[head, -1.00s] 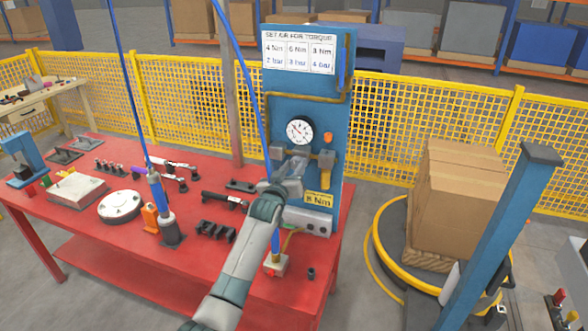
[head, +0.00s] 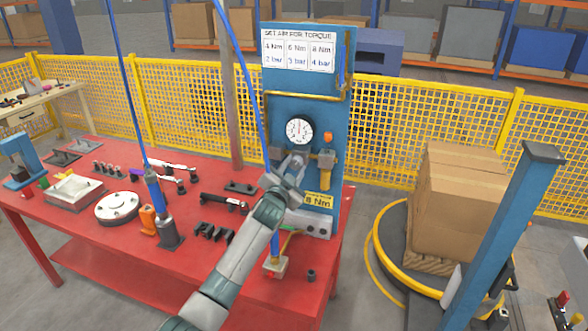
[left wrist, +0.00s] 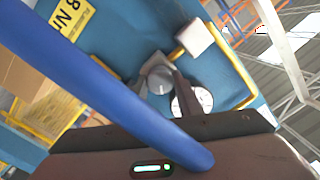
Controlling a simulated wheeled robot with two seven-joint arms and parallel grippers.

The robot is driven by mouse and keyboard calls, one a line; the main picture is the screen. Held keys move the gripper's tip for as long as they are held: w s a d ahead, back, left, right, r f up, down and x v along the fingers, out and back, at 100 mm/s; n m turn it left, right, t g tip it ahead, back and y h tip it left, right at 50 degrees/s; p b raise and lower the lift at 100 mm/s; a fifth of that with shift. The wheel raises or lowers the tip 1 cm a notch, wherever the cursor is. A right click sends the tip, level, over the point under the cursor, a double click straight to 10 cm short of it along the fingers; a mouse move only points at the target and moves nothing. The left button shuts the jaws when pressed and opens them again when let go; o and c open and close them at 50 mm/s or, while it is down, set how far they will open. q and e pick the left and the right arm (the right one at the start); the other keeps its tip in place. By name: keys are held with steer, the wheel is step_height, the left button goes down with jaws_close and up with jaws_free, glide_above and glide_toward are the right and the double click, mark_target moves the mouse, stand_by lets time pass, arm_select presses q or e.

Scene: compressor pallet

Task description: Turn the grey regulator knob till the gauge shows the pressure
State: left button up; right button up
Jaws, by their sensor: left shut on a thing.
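My left gripper (head: 294,162) reaches up to the blue panel and is shut on the grey regulator knob (left wrist: 159,79), just below the round white pressure gauge (head: 299,131). The gripper mostly hides the knob in the head view. In the left wrist view the knob sits at the dark fingers, with the gauge (left wrist: 193,101) partly hidden beside it. The needle is too small to read surely. A chart (head: 298,50) pairs 4, 6 and 8 Nm with 2, 3 and 4 bar. A yellow label (head: 318,200) reads 8 Nm. My right gripper is out of view.
A blue hose (head: 247,85) hangs close to my left arm and crosses the left wrist view. The red table (head: 110,243) holds a tool in a stand (head: 165,225), a round flange (head: 117,207) and several small parts. Boxes (head: 458,200) stand at right.

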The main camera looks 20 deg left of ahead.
arm_select(q)
steer(key=shift+f+m, duration=0.1)
steer(key=shift+m, duration=0.7)
steer(key=o, duration=1)
steer(key=shift+o, duration=0.2)
steer(key=shift+s, duration=0.15)
steer(key=s+b, duration=0.5)
steer(key=s, duration=1.2)
